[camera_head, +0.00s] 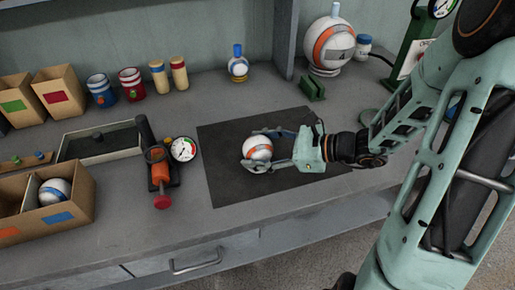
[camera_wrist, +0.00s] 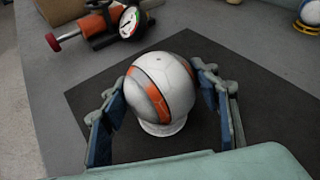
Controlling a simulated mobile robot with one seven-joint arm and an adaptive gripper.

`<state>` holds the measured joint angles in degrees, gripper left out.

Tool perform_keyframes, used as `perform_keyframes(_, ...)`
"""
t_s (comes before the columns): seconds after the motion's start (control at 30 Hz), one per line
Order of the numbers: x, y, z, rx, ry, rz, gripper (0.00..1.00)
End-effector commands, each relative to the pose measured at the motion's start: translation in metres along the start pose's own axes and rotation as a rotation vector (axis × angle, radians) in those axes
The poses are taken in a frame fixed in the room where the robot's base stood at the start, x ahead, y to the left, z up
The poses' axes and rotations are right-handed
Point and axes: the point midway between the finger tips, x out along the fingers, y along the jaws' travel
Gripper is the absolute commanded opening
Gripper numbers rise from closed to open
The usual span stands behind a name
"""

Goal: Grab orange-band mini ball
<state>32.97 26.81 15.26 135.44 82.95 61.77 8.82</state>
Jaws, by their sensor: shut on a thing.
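The orange-band mini ball (camera_head: 257,149) is white with an orange stripe and rests over the dark mat (camera_head: 230,187) on the bench. It also shows in the wrist view (camera_wrist: 160,88), sitting on a small pale ring (camera_wrist: 163,128). My gripper (camera_head: 262,150) reaches in from the right, with one finger on each side of the ball. In the wrist view my gripper (camera_wrist: 163,105) has its blue finger pads on both sides of the ball, shut on it. The ball's far side is hidden.
An orange pump (camera_head: 160,175) with a gauge (camera_head: 183,149) stands left of the mat. A cardboard box (camera_head: 85,205) holds a blue-band ball (camera_head: 54,191). A large orange-band ball (camera_head: 328,47) and a green press (camera_head: 415,45) stand at the back right. The mat's front part is clear.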

Motion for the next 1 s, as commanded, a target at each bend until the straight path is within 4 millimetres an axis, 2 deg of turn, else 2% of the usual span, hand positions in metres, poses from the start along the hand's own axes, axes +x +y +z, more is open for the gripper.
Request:
perform_keyframes(0.23,-0.012,-0.006,0.029,-0.001,0.0,0.0,0.32)
perform_keyframes(0.6,-0.063,0.023,0.079,0.001,0.0,-0.002,0.32)
perform_keyframes(0.7,-0.081,0.041,0.086,0.003,0.001,-0.004,0.32)
perform_keyframes(1.0,-0.09,0.047,0.09,0.007,-0.003,-0.001,0.32)
